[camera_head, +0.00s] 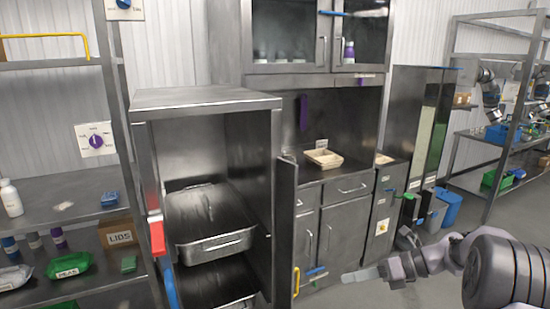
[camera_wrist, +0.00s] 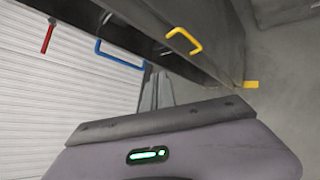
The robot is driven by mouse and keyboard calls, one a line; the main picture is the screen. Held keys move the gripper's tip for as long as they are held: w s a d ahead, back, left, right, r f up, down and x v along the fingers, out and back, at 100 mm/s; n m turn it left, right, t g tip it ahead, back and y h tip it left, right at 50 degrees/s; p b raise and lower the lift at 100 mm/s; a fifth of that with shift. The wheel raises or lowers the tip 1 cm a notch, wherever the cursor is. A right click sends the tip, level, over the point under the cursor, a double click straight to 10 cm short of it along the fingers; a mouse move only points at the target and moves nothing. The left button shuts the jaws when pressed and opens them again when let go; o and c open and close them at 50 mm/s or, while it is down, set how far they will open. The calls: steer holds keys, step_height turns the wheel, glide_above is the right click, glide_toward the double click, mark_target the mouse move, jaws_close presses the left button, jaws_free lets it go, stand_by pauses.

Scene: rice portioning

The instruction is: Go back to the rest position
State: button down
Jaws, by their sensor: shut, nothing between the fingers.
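My gripper (camera_head: 358,276) reaches in from the lower right of the head view, its fingers pointing left. It is shut and empty, low in front of the steel cabinets. In the wrist view the fingers (camera_wrist: 158,92) lie together, with nothing between them. The fingertips appear close to the open door (camera_head: 285,230) of the steel cabinet, but the exact gap cannot be told.
The open cabinet holds a metal pan (camera_head: 215,247). A tan tray (camera_head: 324,158) sits on the counter behind. Shelves with bottles and packets stand at left. A blue bin (camera_head: 448,208) stands right of the counter. Some floor (camera_head: 397,296) is clear near my arm.

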steer(key=s+a+r+n+g+h, duration=0.1)
steer(key=s+a+r+n+h, duration=0.2)
steer(key=s+a+r+n, duration=0.3)
steer(key=s+a+r+n+h, duration=0.35)
steer(key=s+n, duration=0.25)
steer(key=s, duration=0.2)
steer(key=s+n+t+h, duration=0.3)
steer(key=s+n, duration=1)
steer(key=s, duration=0.3)
steer(key=shift+s, duration=0.3)
steer(key=shift+h, duration=0.25)
